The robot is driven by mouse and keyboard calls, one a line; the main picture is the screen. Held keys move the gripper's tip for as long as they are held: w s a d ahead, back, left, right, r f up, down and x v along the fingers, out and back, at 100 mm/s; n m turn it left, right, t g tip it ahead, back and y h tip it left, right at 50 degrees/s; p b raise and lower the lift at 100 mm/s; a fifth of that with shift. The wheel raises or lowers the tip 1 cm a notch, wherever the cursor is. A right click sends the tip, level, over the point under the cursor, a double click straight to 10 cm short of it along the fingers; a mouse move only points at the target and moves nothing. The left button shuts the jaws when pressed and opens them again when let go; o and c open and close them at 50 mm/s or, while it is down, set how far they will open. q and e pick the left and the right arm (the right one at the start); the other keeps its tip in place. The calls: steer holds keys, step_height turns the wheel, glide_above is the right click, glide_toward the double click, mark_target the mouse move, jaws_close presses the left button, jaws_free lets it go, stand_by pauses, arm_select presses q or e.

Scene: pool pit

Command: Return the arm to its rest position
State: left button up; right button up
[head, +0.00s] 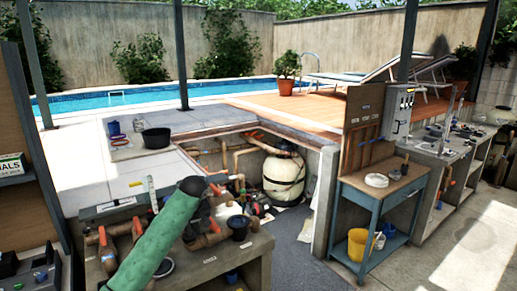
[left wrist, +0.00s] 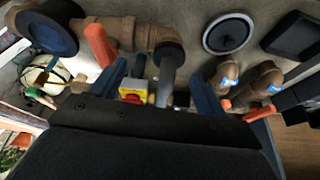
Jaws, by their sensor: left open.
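My left arm, in a green sleeve (head: 160,237), reaches up from the bottom of the head view over the grey bench with pipework. Its gripper (head: 203,222) is dark and partly hidden behind the sleeve, among brown pipe fittings. In the left wrist view the gripper (left wrist: 160,85) shows two blue fingers spread apart, with nothing held between them. A grey pipe (left wrist: 167,75) and a red and yellow switch (left wrist: 133,92) appear beyond the gap. I cannot tell whether the fingers touch any fitting. My right gripper is not in view.
Brown pipes with orange handles (head: 105,240) crowd the bench (head: 212,262). A cream filter tank (head: 284,178) stands in the pit behind. A blue table (head: 372,205) with a yellow bucket (head: 358,243) stands at right. Shelves stand at far left. Grey floor between bench and table is clear.

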arm_select(q)
steer(key=s+d+f+m+h, duration=0.1)
steer(key=s+d+f+m, duration=0.15)
steer(key=s+f, duration=0.85)
steer(key=s+d+f+m+h, duration=0.1)
steer(key=s+d+f+m, duration=0.15)
steer(key=s+f, duration=0.8)
steer(key=s+a+m, duration=0.3)
steer(key=s, duration=3)
step_height(320, 180, down, 27)
steer(key=w+d+g+b, duration=0.1)
steer(key=w+d+b, duration=0.1)
steer(key=s+f+b, duration=0.1)
steer(key=s+f, duration=0.3)
steer(key=f, duration=0.8)
steer(key=s+f+g+b, duration=0.1)
steer(key=s+f, duration=0.3)
steer(key=f, duration=0.9)
steer(key=shift+s+f, duration=0.15)
steer(key=shift+s, duration=0.05)
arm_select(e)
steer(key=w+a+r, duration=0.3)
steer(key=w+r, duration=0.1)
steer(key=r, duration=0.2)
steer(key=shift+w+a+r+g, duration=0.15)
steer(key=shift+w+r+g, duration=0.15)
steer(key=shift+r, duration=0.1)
